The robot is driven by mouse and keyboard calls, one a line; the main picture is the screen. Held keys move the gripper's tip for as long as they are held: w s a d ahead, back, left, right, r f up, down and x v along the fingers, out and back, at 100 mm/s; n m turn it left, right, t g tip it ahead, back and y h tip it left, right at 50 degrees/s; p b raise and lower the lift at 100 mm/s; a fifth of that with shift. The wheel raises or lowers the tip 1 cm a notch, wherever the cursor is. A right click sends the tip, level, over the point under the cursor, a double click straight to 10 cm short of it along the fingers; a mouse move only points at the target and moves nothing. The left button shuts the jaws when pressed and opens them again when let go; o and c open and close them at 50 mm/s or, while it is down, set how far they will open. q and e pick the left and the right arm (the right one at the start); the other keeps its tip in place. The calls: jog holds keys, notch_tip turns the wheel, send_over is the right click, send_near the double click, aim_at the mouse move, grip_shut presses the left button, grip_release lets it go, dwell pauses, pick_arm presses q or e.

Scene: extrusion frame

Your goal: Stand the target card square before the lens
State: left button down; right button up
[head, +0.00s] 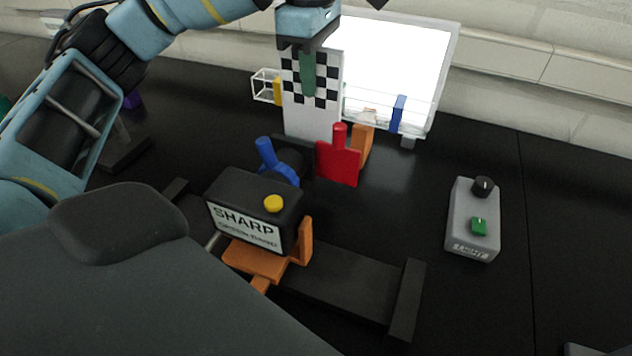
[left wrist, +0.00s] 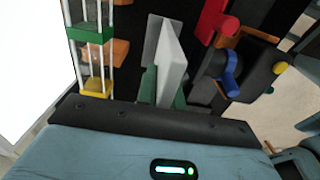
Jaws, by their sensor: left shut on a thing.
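The target card (head: 329,118), white with a black-and-white checker pattern, stands upright behind the lens. My left gripper (head: 308,92) comes down from above with a green finger across the checkers. In the left wrist view the card (left wrist: 173,62) shows nearly edge-on between green fingers. The black camera (head: 229,188) has a SHARP display and a yellow button (head: 274,203). Its dark lens (head: 294,160) points toward the card, with a blue lever (head: 267,153) beside it. A red tabbed plate (head: 338,163) partly hides the card's lower right. Whether the card touches its support is unclear. My right gripper is not visible.
The camera sits on an orange mount (head: 254,262) over a black rail (head: 345,283). A bright panel (head: 400,65) stands behind, with clear rods carrying coloured sliders, including a blue one (head: 398,113). A grey LIGHT box (head: 473,220) lies right. Black table around it is clear.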

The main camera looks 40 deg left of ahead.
aim_at(312, 141)
pick_arm(q)
jog(key=shift+s+f, duration=0.1)
jog(key=shift+f, duration=4.9)
jog(key=c, duration=1.5)
grip_release()
notch_tip(312, 141, up, 12)
jog(key=shift+r+p, duration=0.1)
jog(key=shift+p, duration=0.25)
